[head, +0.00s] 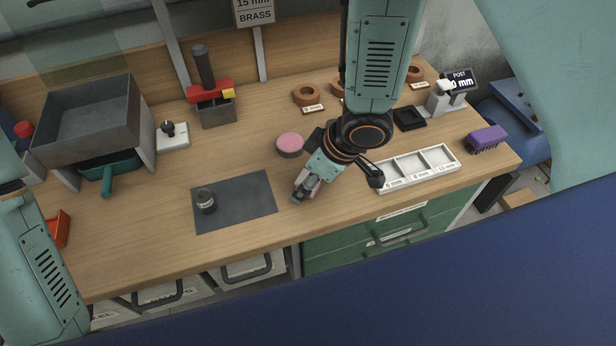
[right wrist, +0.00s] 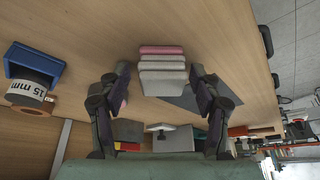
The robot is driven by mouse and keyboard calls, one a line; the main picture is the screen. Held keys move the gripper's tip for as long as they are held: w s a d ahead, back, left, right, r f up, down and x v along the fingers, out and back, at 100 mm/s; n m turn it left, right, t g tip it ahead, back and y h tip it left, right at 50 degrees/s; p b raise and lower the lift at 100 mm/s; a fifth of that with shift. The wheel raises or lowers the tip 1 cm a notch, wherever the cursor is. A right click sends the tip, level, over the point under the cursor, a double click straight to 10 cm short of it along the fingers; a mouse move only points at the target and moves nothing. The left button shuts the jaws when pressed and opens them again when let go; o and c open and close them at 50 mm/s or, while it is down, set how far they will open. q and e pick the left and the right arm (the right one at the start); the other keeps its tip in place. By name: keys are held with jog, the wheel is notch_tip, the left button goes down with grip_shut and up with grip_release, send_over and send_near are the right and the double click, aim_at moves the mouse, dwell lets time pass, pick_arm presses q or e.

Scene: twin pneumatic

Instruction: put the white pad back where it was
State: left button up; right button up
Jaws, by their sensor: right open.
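A small stack of pads shows in the right wrist view: a pink pad (right wrist: 161,50) at one end and several whitish layers (right wrist: 162,75) beside it. I cannot tell which layer is the white pad, or whether they are separate. My right gripper (right wrist: 160,74) is open, with one finger on each side of the stack and a gap showing at each side. In the head view the right gripper (head: 338,184) is low over the bench, right of the grey mat (head: 246,190). It hides most of the stack; only a pinkish sliver (head: 315,188) shows. My left gripper is out of view.
A dark labelled jar (head: 207,202) stands on the mat. A round pink-topped tin (head: 289,144) is behind the right gripper. A white compartment tray (head: 418,166) lies to its right, with a purple brush (head: 487,139) beyond. Bench left of the mat is largely clear.

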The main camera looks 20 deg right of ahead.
jog(key=shift+r, duration=0.25)
jog(key=p+v, duration=0.4)
jog(key=v, duration=0.8)
jog(key=shift+s+f, duration=0.1)
jog(key=shift+f, duration=0.05)
jog(key=s+d+f+m+g+h, duration=0.1)
jog(key=s+d+f+m, duration=0.2)
jog(key=s+f, duration=0.6)
jog(key=s+d+f+m+g+h, duration=0.2)
jog(key=s+f+m, duration=0.4)
jog(key=s+f, duration=0.3)
jog(key=s+d, duration=0.1)
jog(key=s, duration=0.2)
jog(key=shift+s+d+m+h, duration=0.25)
jog(key=shift+m+h, duration=0.05)
jog(key=shift+m, duration=0.1)
jog(key=shift+f, duration=0.2)
